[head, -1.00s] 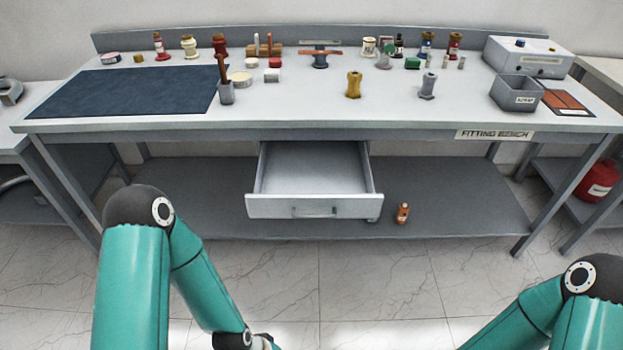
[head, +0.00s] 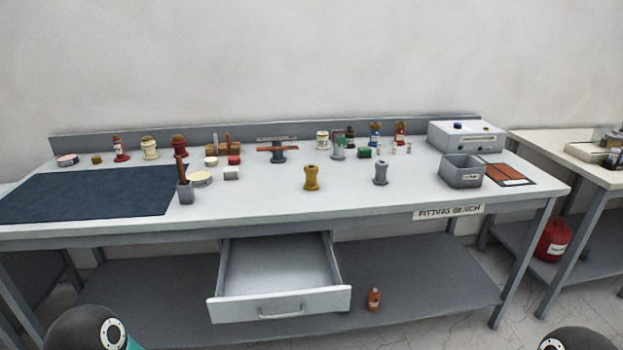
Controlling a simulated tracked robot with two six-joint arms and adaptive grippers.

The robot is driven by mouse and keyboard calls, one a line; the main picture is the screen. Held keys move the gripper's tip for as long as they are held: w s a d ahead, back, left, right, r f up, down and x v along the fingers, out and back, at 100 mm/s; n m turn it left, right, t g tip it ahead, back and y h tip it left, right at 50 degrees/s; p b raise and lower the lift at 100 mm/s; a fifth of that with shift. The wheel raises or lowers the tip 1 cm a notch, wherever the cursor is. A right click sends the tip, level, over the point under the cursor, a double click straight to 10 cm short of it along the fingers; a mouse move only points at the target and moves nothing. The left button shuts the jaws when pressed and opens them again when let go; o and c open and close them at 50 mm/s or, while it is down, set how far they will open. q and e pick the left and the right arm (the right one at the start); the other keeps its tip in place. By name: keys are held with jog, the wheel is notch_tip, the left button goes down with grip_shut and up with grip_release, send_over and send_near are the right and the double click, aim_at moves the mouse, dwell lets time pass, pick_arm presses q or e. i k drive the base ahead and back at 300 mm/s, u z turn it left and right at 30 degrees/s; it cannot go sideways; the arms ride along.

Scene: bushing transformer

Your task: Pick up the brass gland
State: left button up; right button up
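The brass gland (head: 311,178) is a yellow-brown, waisted piece standing upright on the bench top (head: 345,200), near the middle and towards the front. A grey piece of similar shape (head: 381,173) stands to its right, apart from it. Neither of my grippers is in the head view. Only dark joints of my arms show at the bottom left and bottom right edges.
An open, empty-looking drawer (head: 280,307) juts out below the bench front. A grey scrap bin (head: 462,172) stands at right, a dark mat (head: 90,195) lies at left. Bottles and small parts line the back. The bench front around the gland is clear.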

aim_at(310, 184)
jog(key=z, duration=1.3)
jog(key=i, duration=0.15)
jog(key=u, duration=2.8)
jog(key=i, duration=0.2)
jog(key=u, duration=1.9)
jog(key=k, duration=1.65)
jog(key=u, duration=1.55)
jog(key=i, duration=0.1)
jog(key=z, duration=3.25)
jog(key=i, duration=0.55)
jog(key=z, duration=0.1)
